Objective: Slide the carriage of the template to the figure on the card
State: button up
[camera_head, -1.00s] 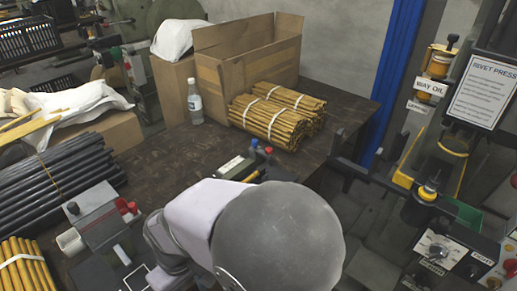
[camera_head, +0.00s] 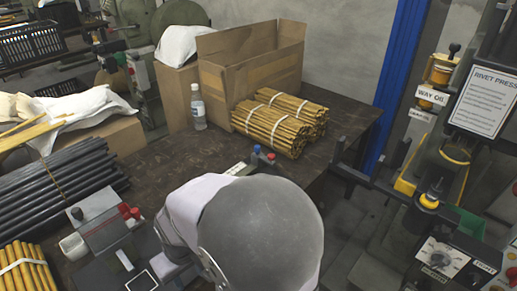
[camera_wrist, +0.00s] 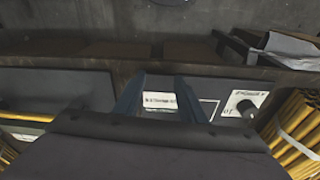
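My gripper (camera_wrist: 162,88) shows in the wrist view with its two dark fingers apart. A white printed label (camera_wrist: 160,100) is seen between them, and I see nothing clamped. Whether the fingers touch anything is unclear. A white card (camera_wrist: 245,101) with small print, too blurred to read, lies to the right, with a black knob (camera_wrist: 246,108) at it. I cannot tell for sure which part is the template's carriage. In the head view my arm's grey rounded link hides the gripper and the work area under it.
A grey fixture (camera_head: 101,217) with red knobs stands left of my arm, by dark rods (camera_head: 55,180). Bundled yellow rods (camera_head: 270,128), a bottle (camera_head: 197,108) and an open carton (camera_head: 250,75) stand farther back. The rivet press (camera_head: 440,180) is at right. Bare tabletop lies mid-table.

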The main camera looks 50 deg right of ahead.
jog(key=w+d+r+m+t, duration=0.1)
jog(key=w+d, duration=0.2)
jog(key=w+d+m+t+h+p, duration=0.1)
jog(key=w+d, duration=0.2)
jog(key=d, duration=0.1)
jog(key=w+d+r+m+t+h, duration=0.1)
jog(key=w+d, duration=0.3)
jog(key=shift+d+r+t+p, duration=0.2)
jog(key=shift+r+t+p, duration=0.15)
jog(key=shift+t+p, duration=0.05)
jog(key=shift+m+t+h, duration=0.8)
jog(key=shift+t+h, duration=0.1)
jog(key=w+d, duration=0.1)
jog(key=d, duration=0.2)
jog(key=w+d+r, duration=0.1)
jog(key=d, duration=0.1)
jog(key=w+d+p, duration=0.1)
jog(key=d, duration=0.2)
jog(key=shift+w+d+r, duration=0.2)
jog(key=shift+d+r, duration=0.1)
jog(key=shift+d, duration=0.05)
jog(key=d+r+m+t+h+p, duration=0.1)
jog(key=d+r+m+h, duration=0.1)
jog(key=d, duration=0.8)
jog(key=m+t+h, duration=0.1)
jog(key=h, duration=0.3)
send_near(257, 146)
jog(key=shift+p+x, duration=0.95)
jog(key=shift+x, duration=3.05)
jog(key=shift+d, duration=0.1)
